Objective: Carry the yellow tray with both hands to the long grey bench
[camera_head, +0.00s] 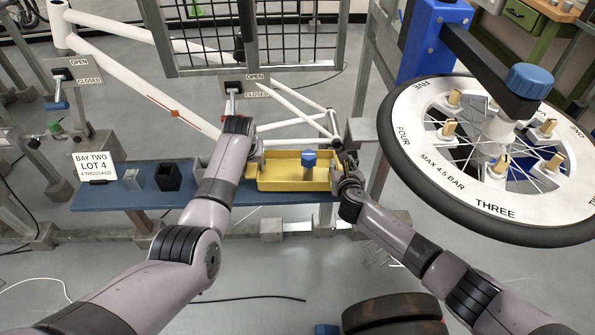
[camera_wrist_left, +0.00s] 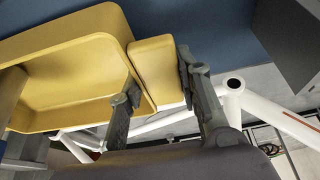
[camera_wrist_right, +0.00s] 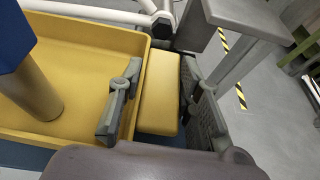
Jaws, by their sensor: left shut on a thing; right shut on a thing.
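The yellow tray (camera_head: 292,186) is over the blue-topped bench (camera_head: 235,194); I cannot tell whether it rests on it or hangs just above. A blue-capped piece (camera_head: 309,158) stands in the tray. My left gripper (camera_head: 254,160) is shut on the tray's left handle, which shows between its fingers in the left wrist view (camera_wrist_left: 157,72). My right gripper (camera_head: 342,172) is shut on the right handle, seen between its fingers in the right wrist view (camera_wrist_right: 159,95). I cannot clearly make out a long grey bench.
A black box (camera_head: 168,177), a small grey block (camera_head: 134,180) and a "BAY TWO LOT 4" sign (camera_head: 95,166) stand left on the blue top. A white bike frame (camera_head: 140,92) rises behind. A large wheel (camera_head: 440,190) fills the right side. A dark round object (camera_head: 393,312) is low in front.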

